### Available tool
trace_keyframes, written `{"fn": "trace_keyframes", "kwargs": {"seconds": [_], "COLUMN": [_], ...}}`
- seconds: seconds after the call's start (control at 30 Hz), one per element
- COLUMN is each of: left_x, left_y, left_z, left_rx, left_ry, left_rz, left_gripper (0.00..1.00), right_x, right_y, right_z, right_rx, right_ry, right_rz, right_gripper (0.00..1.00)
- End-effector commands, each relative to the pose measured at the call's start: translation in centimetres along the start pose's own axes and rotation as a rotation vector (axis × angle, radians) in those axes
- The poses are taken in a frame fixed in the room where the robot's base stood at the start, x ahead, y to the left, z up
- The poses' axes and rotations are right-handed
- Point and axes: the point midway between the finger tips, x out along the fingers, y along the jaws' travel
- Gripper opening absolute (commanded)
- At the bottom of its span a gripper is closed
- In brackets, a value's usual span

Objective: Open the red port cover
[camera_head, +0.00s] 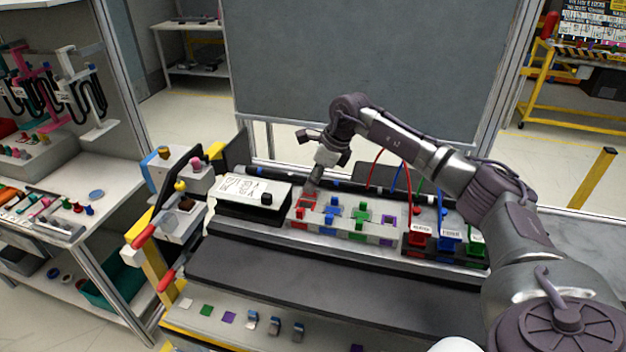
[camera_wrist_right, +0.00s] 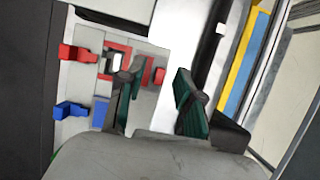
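The red port (camera_head: 308,197) is at the left end of the light grey module (camera_head: 345,226), with a red block (camera_head: 299,214) in front of it. My right gripper (camera_head: 313,186) points down at the port's far side. The right wrist view shows a square red frame (camera_wrist_right: 117,47) with a pale opening, a small red piece (camera_wrist_right: 159,75) beside it and a red block (camera_wrist_right: 78,54) farther left. My right gripper (camera_wrist_right: 160,98) is open there. Its left finger overlaps the frame's edge; I cannot tell whether it touches. Which red part is the cover, and its state, are unclear. My left gripper is out of view.
Blue, green and purple ports (camera_head: 361,214) line the module to the right. Red, blue and green connectors (camera_head: 450,242) with cables stand farther right. A white labelled box (camera_head: 250,196) lies close on the left. The dark ledge (camera_head: 300,272) in front is clear.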

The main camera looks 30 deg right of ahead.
Motion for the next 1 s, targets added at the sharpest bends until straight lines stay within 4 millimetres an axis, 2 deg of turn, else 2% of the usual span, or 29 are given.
{"fn": "trace_keyframes", "kwargs": {"seconds": [0.4,0.53,0.7,1.0], "left_x": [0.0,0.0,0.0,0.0], "left_y": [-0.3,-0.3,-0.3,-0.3], "left_z": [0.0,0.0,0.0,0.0], "left_rx": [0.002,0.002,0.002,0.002], "left_ry": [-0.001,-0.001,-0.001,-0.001], "left_rz": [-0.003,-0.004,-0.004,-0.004], "left_gripper": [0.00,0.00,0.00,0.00], "right_x": [-8.2,-10.2,-11.5,-11.7], "right_y": [-0.2,-0.3,-0.2,-0.2], "right_z": [-0.1,-0.1,-0.2,-0.2], "right_rx": [0.001,0.002,0.002,0.002], "right_ry": [-0.005,-0.005,-0.003,-0.003], "right_rz": [-0.005,-0.005,-0.003,-0.002], "right_gripper": [0.35,0.35,0.35,0.35]}}
